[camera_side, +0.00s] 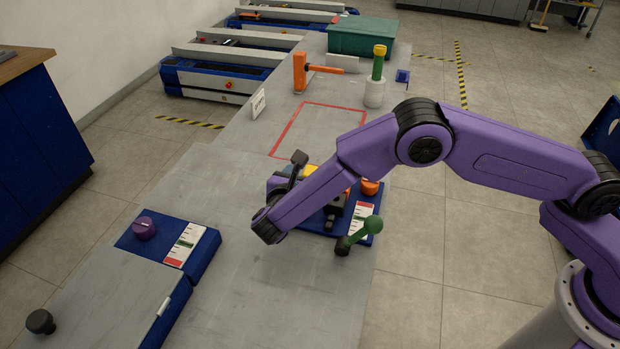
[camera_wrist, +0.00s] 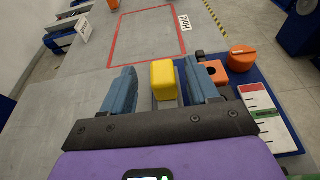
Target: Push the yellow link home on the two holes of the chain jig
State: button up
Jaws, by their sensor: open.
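The yellow link (camera_wrist: 162,80) shows in the wrist view as a block between the two blue fingers of my gripper (camera_wrist: 157,67). My gripper is open, with a wide gap to the left finger and a small one to the right finger. In the side view only a bit of yellow (camera_side: 312,170) shows behind my purple arm. An orange block (camera_wrist: 213,70) with a dark hole stands just right of the right finger, probably part of the chain jig. The two holes under the link are hidden.
A blue base carries an orange knob (camera_wrist: 241,58) and a red-white-green gauge (camera_wrist: 261,108). A red-outlined rectangle (camera_side: 300,110) on the table beyond is empty. An orange hammer-like tool (camera_side: 301,72) stands farther back.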

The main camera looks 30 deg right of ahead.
aim_at(309, 172)
jog(key=shift+x, duration=2)
jog(key=shift+s+f, duration=0.1)
jog(key=shift+c, duration=0.3)
jog(key=c, duration=1)
